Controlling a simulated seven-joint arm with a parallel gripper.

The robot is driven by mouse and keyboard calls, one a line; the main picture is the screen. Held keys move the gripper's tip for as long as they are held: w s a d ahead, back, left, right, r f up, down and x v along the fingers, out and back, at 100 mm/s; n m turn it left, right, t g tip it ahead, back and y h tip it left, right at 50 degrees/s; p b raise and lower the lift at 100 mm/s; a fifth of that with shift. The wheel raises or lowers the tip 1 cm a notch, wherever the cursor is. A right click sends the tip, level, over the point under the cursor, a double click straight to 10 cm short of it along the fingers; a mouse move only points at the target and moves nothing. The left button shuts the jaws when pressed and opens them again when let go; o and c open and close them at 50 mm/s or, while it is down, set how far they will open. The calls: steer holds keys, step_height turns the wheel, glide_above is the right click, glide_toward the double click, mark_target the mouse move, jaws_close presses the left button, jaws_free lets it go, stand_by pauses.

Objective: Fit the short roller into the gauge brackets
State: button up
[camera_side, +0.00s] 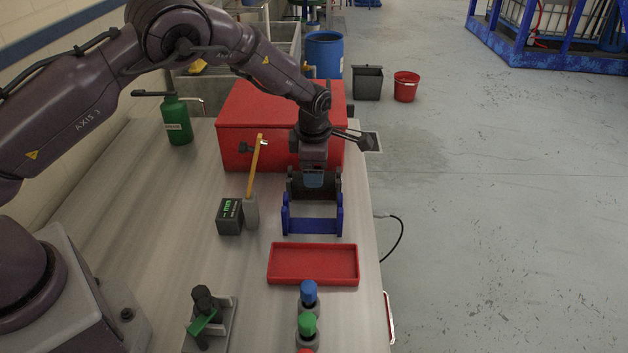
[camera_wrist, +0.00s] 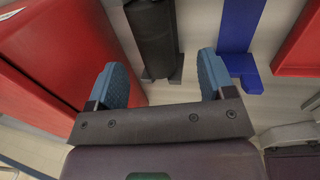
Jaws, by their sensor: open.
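A dark roller (camera_wrist: 152,32) appears in the wrist view, seated on a dark stand (camera_wrist: 175,75). The dark stand also shows in the side view (camera_side: 336,183), behind a blue bracket pair (camera_side: 313,228); which pair is the gauge brackets I cannot tell for sure. The blue pair shows in the wrist view (camera_wrist: 238,30), right of the roller, with nothing visible across its tops. My gripper (camera_wrist: 162,75) is open with blue finger pads, one on each side of the roller's line and apart from it. In the side view my gripper (camera_side: 313,180) points down over the dark stand, partly hiding it.
A red box (camera_side: 245,125) stands close behind and left of my gripper. A display box (camera_side: 230,216) and a yellow-handled tool (camera_side: 255,165) stand left of the brackets. A red tray (camera_side: 313,264) lies in front, before blue-topped (camera_side: 308,292) and green-topped (camera_side: 307,325) items.

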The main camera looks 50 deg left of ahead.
steer(key=shift+w+a+f, duration=0.15)
steer(key=shift+a+f, duration=0.1)
steer(key=shift+f, duration=0.7)
steer(key=shift+w+a+f, duration=0.15)
steer(key=shift+a+f, duration=0.1)
steer(key=shift+f, duration=0.65)
steer(key=shift+w+a+f, duration=0.15)
steer(key=shift+a+f, duration=0.1)
steer(key=shift+f, duration=0.7)
